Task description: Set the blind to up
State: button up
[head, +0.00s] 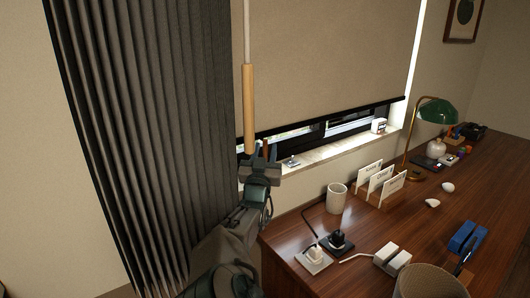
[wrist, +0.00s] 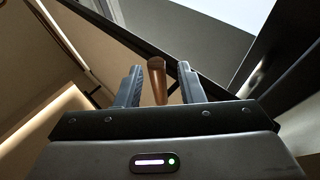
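The beige blind (head: 315,60) hangs over the window in the head view, lowered to a dark bottom bar (head: 350,114) just above the sill. A pale cord with a long wooden handle (head: 248,105) hangs at its left, in front of the dark curtain's edge. My gripper (head: 262,152) is raised near the handle's lower end. In the wrist view my gripper (wrist: 157,85) is open, its two fingers apart. The wooden handle (wrist: 157,75) shows between them, with visible gaps on both sides. I cannot tell how deep it sits between the fingers.
A dark pleated curtain (head: 145,120) hangs left of my arm. A wooden desk (head: 330,225) stands at right with a white cup (head: 336,198), card holder (head: 379,185), green lamp (head: 437,112) and sockets (head: 314,258). The window sill (head: 335,150) lies behind my gripper.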

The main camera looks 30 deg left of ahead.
jog(key=shift+c, duration=0.3)
grip_shut()
notch_tip(320, 180, up, 10)
jog(key=shift+p, duration=1.25)
jog(key=shift+o, duration=0.3)
grip_release()
jog(key=shift+f, duration=0.1)
jog(key=b+v, duration=0.2)
jog(key=v, duration=1.2)
